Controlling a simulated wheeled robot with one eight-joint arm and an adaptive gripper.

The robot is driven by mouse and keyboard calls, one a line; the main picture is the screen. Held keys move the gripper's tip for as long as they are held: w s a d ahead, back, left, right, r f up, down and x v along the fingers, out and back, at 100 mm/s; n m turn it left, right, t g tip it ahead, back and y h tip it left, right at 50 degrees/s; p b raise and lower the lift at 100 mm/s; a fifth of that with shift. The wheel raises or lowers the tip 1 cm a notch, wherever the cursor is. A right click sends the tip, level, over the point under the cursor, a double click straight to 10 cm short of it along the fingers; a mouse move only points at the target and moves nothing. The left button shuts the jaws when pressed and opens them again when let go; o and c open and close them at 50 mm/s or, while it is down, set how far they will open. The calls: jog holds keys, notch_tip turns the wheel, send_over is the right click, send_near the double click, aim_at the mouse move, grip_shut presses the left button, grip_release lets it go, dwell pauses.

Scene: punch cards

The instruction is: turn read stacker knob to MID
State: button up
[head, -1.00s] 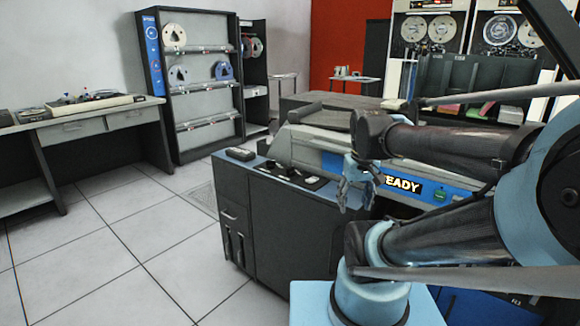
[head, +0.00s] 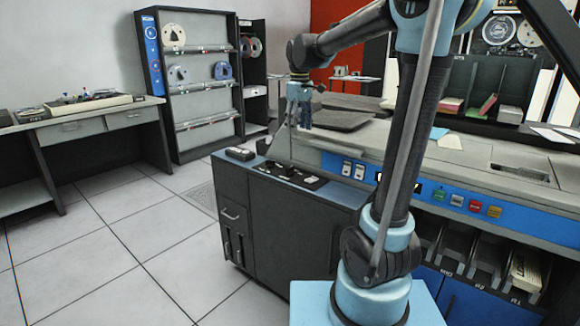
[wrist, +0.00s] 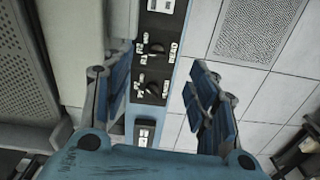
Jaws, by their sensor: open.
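In the wrist view, the read stacker knob (wrist: 156,48) is a small black knob on a dark panel with white labels around it; READ is printed beside it. Which label it points at is too small to tell. A second similar knob (wrist: 152,88) lies below it in the picture. My gripper (wrist: 155,100) is open and empty, its blue fingers on either side of the panel strip, above it and apart from the knobs. In the head view my gripper (head: 299,120) hangs pointing down above the dark control panel (head: 290,178) at the console's left end.
The card machine (head: 450,170) with lit buttons extends right of the panel. Tile floor (head: 130,240) is free to the left. A tape rack (head: 205,80) stands behind.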

jog(key=w+a, duration=0.2)
jog(key=a, duration=0.1)
jog(key=n, duration=0.1)
send_near(290, 171)
jog(key=f, duration=0.5)
jog(key=w+f, duration=0.1)
jog(key=f, duration=0.1)
jog(key=shift+w+f, duration=0.1)
jog(key=shift+f, duration=0.05)
jog(key=shift+c, duration=0.3)
jog(key=c, duration=1)
